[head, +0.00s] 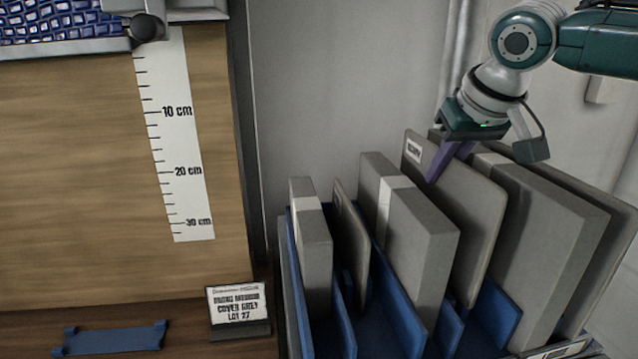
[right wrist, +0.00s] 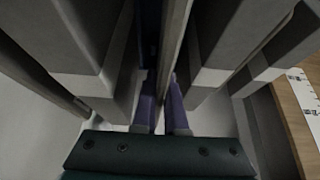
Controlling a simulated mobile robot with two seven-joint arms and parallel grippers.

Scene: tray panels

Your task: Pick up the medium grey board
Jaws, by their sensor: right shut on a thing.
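The medium grey board (head: 460,210) is a thin upright panel with a small white label at its top corner. It stands in the blue rack (head: 400,300) between two thick grey blocks. My right gripper (head: 443,165) reaches down from the upper right, its purple fingers shut on the board's upper edge. In the right wrist view the board (right wrist: 174,45) runs between the two fingers (right wrist: 164,100). The board's lower part is hidden by the neighbouring block and rack walls. My left gripper is not in view.
Thick grey blocks (head: 425,240) (head: 545,240), a smaller thin board (head: 351,240) and a larger one (head: 592,250) stand close by in the rack. A paper scale (head: 180,150) hangs on a wooden panel.

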